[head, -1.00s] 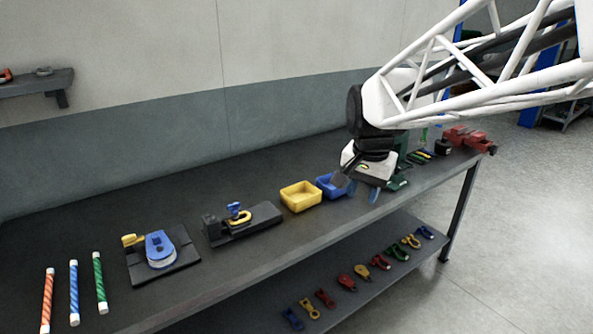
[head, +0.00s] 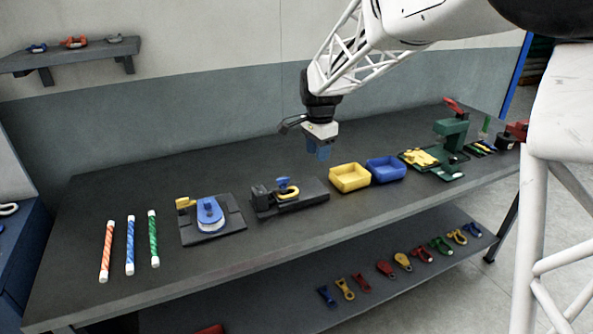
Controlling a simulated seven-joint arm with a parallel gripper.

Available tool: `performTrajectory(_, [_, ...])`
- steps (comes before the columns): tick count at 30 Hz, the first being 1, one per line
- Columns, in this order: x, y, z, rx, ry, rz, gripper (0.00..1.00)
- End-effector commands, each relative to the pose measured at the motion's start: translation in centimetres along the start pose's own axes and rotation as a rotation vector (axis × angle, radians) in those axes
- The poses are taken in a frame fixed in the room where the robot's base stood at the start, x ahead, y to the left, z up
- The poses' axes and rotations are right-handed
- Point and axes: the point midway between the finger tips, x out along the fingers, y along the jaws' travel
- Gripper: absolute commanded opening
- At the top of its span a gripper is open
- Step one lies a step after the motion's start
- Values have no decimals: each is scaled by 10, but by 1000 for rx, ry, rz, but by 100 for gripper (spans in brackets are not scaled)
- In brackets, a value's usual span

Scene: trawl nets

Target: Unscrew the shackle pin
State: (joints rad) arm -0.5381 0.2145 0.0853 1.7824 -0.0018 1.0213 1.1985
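A yellow shackle (head: 293,192) sits in a dark fixture (head: 312,193) on the workbench. A blue pin (head: 283,181) shows on the shackle, on its upper side. How far the pin is screwed in is too small to tell. My gripper (head: 319,155) has blue fingers pointing down. In the picture it is above and to the right of the shackle, apart from it and higher than the bench. No object shows at the fingers, and the gap between them is not clear.
Right of the fixture are a yellow bin (head: 349,178), a blue bin (head: 386,169) and a green press-like tool (head: 451,135). Left are a blue pulley block (head: 210,213) and three striped rods (head: 130,247). Several shackles lie on the lower shelf. The bench's back strip is clear.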

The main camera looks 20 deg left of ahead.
Motion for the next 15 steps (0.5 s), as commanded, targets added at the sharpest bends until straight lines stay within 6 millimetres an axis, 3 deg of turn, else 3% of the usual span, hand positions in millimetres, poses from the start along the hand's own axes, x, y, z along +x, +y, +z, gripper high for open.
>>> performTrajectory(1, [9,-16,7,10,-3,6,37])
performTrajectory(7, [36,-68,32,69,-9,21,37])
performTrajectory(15, [59,-108,56,118,-13,34,37])
